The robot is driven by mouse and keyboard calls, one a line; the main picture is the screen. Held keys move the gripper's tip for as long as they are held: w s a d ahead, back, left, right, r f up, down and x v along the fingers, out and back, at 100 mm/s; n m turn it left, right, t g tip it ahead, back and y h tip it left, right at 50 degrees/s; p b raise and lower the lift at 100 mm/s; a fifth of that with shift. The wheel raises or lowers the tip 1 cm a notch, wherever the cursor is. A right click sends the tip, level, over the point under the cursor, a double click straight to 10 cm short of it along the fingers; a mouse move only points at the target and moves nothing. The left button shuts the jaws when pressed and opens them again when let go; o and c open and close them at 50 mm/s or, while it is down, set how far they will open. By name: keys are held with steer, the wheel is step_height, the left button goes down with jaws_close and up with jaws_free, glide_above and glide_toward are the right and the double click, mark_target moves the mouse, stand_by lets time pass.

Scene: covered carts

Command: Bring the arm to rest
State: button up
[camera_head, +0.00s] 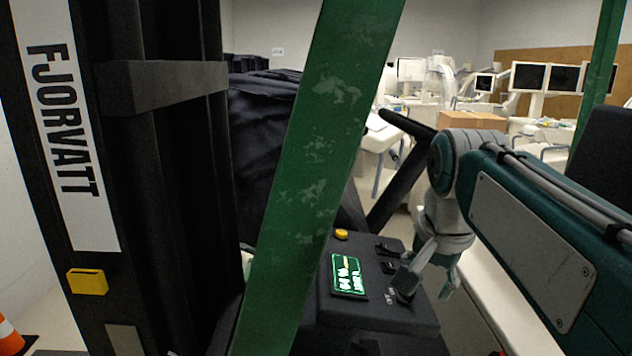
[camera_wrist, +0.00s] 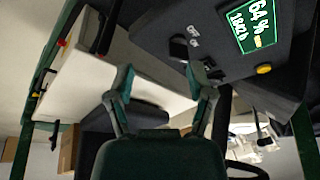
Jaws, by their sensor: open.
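My gripper (camera_head: 428,284) is open, at the end of my teal and grey arm, which comes in from the right in the head view. It points down at the right side of a dark control console (camera_head: 395,318), close to its switches. I cannot tell whether a fingertip touches it. In the wrist view both fingers of my gripper (camera_wrist: 160,84) are spread with nothing between them. The console (camera_wrist: 185,25) is beyond them at the top right, with an OFF/ON switch (camera_wrist: 198,73) near the right fingertip.
A lit green display (camera_head: 348,274) and a yellow button (camera_head: 341,234) sit on the console. A worn green post (camera_head: 312,140) crosses the view left of it. A dark mast marked FJORVATT (camera_head: 155,180) stands at left. An orange cone (camera_head: 9,338) is bottom left.

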steer(key=s+f+n+t, duration=0.2)
steer(key=s+f+n, duration=0.5)
steer(key=s+f, duration=0.6)
steer(key=shift+f+n, duration=0.4)
steer(key=shift+f, duration=0.25)
